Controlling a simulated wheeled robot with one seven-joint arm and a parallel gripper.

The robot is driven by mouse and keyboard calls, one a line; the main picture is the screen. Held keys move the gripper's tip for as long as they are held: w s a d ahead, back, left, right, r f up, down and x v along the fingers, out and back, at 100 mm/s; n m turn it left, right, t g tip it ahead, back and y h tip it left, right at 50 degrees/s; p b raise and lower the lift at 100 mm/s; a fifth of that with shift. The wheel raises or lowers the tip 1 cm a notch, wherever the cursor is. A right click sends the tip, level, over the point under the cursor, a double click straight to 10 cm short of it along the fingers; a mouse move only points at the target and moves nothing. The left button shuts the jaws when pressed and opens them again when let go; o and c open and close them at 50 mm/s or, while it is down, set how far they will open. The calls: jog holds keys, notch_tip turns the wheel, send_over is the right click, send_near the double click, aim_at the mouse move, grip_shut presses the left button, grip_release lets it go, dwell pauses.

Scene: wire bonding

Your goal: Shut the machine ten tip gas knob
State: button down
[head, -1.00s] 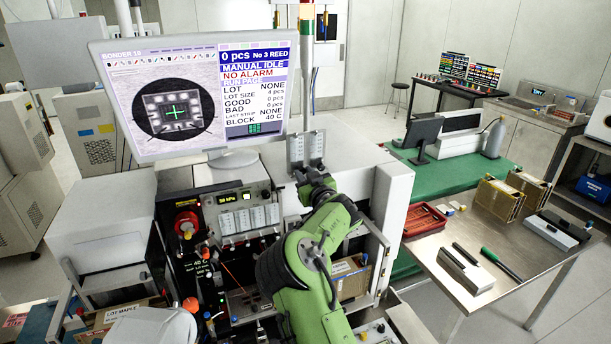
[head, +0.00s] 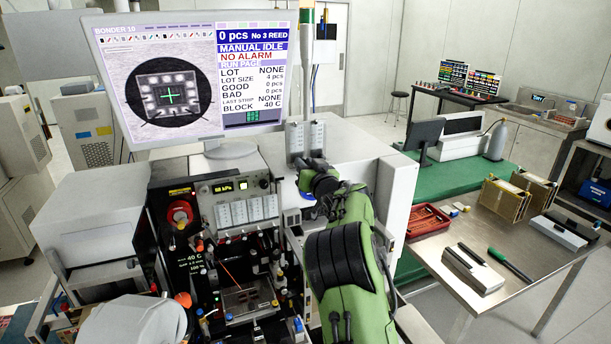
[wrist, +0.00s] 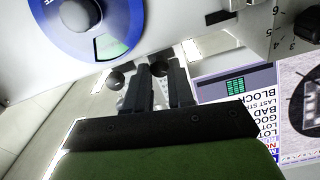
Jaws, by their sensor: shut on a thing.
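My gripper (head: 316,184) is at the front of machine ten, right of its pressure readout panel. In the wrist view its dark fingers (wrist: 158,78) are closed near the edge of a white panel, on what seems to be the tip gas knob; that knob is mostly hidden. A blue dial with a grey centre (wrist: 75,14) is on the white panel, up and left of the fingers, with a green window. A bit of blue (head: 307,196) shows beside the gripper in the head view.
The bonder screen (head: 180,80) stands above the machine and reads manual idle, no alarm. The readout panel (head: 243,200) is left of the gripper. A steel table (head: 500,235) with a red tray (head: 427,219) stands to the right. Open floor lies behind.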

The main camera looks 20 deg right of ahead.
jog(key=shift+m+b, duration=0.35)
jog(key=shift+m, duration=0.65)
jog(key=c, duration=1)
grip_release()
jog(key=s+n, duration=0.2)
jog(key=s, duration=0.3)
jog(key=s+n, duration=0.2)
jog(key=s, duration=0.3)
jog(key=s+n, duration=0.1)
jog(key=s, duration=0.4)
jog(key=shift+s+n+p, duration=0.4)
